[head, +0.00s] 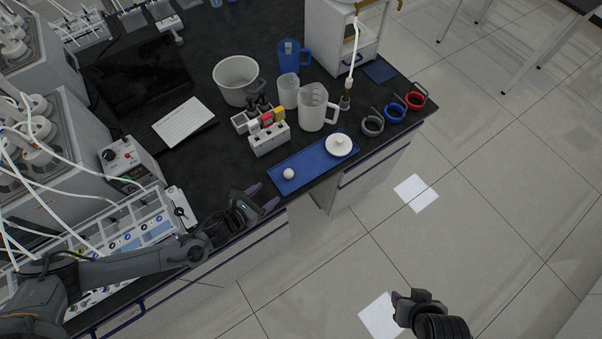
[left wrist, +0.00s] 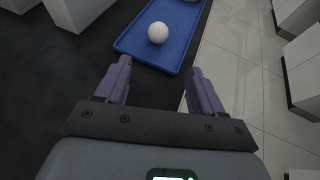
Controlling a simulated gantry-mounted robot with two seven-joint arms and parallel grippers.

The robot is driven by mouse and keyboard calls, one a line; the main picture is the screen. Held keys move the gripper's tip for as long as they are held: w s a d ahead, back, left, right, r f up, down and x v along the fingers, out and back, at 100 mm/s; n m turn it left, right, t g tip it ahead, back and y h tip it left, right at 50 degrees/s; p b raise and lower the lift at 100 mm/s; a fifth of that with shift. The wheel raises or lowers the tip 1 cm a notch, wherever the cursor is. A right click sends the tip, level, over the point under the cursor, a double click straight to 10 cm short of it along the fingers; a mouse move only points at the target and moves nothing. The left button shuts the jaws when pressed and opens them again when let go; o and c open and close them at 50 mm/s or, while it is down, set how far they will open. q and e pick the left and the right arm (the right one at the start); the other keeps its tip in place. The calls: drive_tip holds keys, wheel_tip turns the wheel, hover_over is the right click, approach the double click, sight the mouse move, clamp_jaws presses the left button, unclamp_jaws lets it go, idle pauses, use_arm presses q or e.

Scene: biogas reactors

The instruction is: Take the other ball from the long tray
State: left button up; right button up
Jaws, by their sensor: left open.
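A long blue tray (head: 308,167) lies near the front edge of the black bench. A white ball (head: 289,174) rests near the tray's left end; it also shows in the left wrist view (left wrist: 158,33). A round white dish or lid with a knob (head: 339,145) sits at the tray's other end. My left gripper (head: 270,198) is open and empty, just short of the tray's near end. In the left wrist view its purple fingers (left wrist: 158,85) stand apart, with the ball ahead of them. My right gripper (head: 413,296) is over the floor, away from the bench; its jaws are unclear.
White jug (head: 314,108), grey pot (head: 238,80) and a rack with coloured items (head: 268,136) stand behind the tray. Grey, blue and red rings (head: 393,112) lie to its right. A control box (head: 129,161) and reactors with tubes are at left. The bench edge drops to open floor.

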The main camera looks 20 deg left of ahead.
sight(286, 175)
use_arm(q)
drive_tip(key=shift+w+a+f+b, duration=0.15)
drive_tip(key=shift+w+b, duration=0.65)
drive_tip(key=shift+w, duration=0.35)
drive_tip(key=b+x, duration=0.1)
drive_tip(key=x, duration=0.1)
drive_tip(key=shift+w+d+b, duration=0.25)
drive_tip(key=shift+d+b, duration=0.05)
drive_tip(key=shift+b, duration=0.05)
drive_tip(key=shift+b+x, duration=0.5)
drive_tip(key=shift+x, duration=0.3)
drive_tip(key=shift+w+d+f+b, duration=0.2)
drive_tip(key=shift+w+d+b, duration=0.1)
drive_tip(key=shift+w+b, duration=0.3)
drive_tip(key=b+x, duration=0.2)
drive_tip(key=x, duration=0.1)
drive_tip(key=shift+d, duration=0.1)
drive_tip(key=shift+w+d+b, duration=0.15)
drive_tip(key=shift+w+b, duration=0.3)
use_arm(e)
wheel_tip(286, 175, down, 9)
drive_tip(key=shift+a, duration=0.15)
